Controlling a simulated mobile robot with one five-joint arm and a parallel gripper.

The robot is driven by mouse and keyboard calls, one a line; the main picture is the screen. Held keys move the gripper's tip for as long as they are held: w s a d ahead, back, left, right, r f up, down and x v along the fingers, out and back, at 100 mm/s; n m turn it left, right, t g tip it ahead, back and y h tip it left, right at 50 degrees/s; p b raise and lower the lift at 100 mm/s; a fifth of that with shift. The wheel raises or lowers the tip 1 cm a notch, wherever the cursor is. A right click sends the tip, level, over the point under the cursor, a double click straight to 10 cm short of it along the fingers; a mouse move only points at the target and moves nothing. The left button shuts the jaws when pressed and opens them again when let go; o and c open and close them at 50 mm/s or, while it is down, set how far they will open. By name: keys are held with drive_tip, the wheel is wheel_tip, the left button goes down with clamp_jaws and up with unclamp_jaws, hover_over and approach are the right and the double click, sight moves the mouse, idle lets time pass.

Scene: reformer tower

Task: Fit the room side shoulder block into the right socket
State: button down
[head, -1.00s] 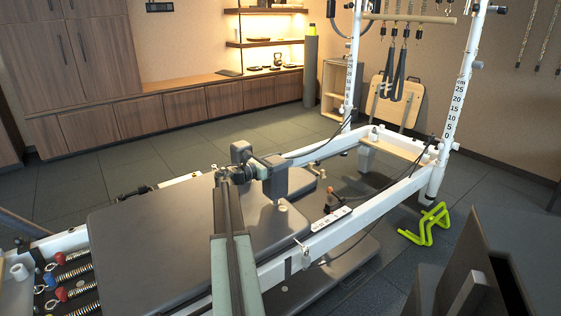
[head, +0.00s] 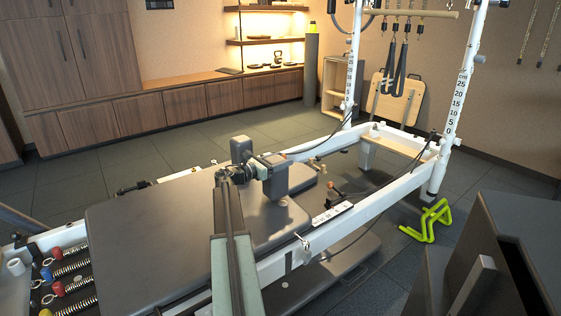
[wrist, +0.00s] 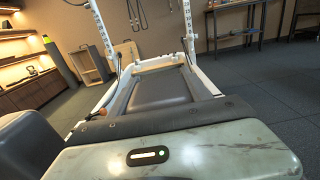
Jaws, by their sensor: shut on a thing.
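My gripper (head: 254,167) is at the end of my arm, low over the dark padded carriage (head: 150,245). It is shut on a dark grey shoulder block (head: 275,180), which hangs at its right over the carriage's headrest end. A second dark grey block (head: 241,149) stands just beyond the gripper, to the left. The jaws' tips are hidden. A small pale round fitting (head: 283,203) shows at the held block's lower right; whether they touch cannot be told. The right socket cannot be made out. The wrist view shows a dark rounded block (wrist: 28,145) at lower left.
The white reformer frame (head: 345,215) runs to two upright posts (head: 455,110). Springs (head: 65,280) lie at the lower left. A yellow-green hurdle (head: 428,222) stands on the floor at right. Dark furniture (head: 500,255) fills the lower right corner. Floor beyond the reformer is clear.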

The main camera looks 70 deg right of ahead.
drive_tip(key=shift+f, duration=0.3)
drive_tip(key=shift+c, duration=2)
unclamp_jaws()
drive_tip(key=shift+r, duration=0.1)
drive_tip(key=v, duration=0.8)
